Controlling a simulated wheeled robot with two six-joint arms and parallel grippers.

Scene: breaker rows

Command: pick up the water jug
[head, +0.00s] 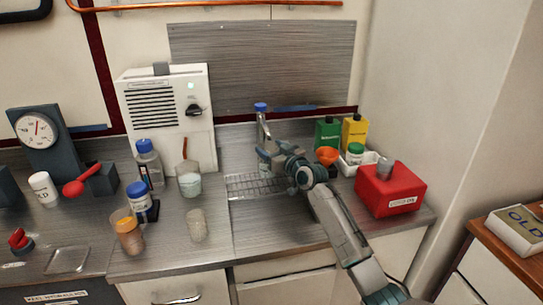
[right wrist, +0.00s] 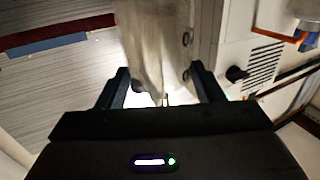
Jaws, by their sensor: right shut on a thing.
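My right gripper (head: 277,170) reaches over the metal drip grate at the back of the counter. In the right wrist view its two dark fingers (right wrist: 163,92) stand on either side of a pale, see-through body (right wrist: 155,45), which looks like the water jug, and are shut on it. In the head view a tall clear shape with a blue top (head: 262,122) rises just behind the gripper. The gripper and wrist hide its lower part. Whether it is lifted or still resting is hard to tell. My left gripper is in neither view.
The grate (head: 245,187) lies under the gripper. Green (head: 327,134) and yellow (head: 354,132) bottles, an orange funnel (head: 327,155) and a red box (head: 390,190) stand right. A white machine (head: 168,115), blue-capped bottles and a carafe (head: 189,184) stand left.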

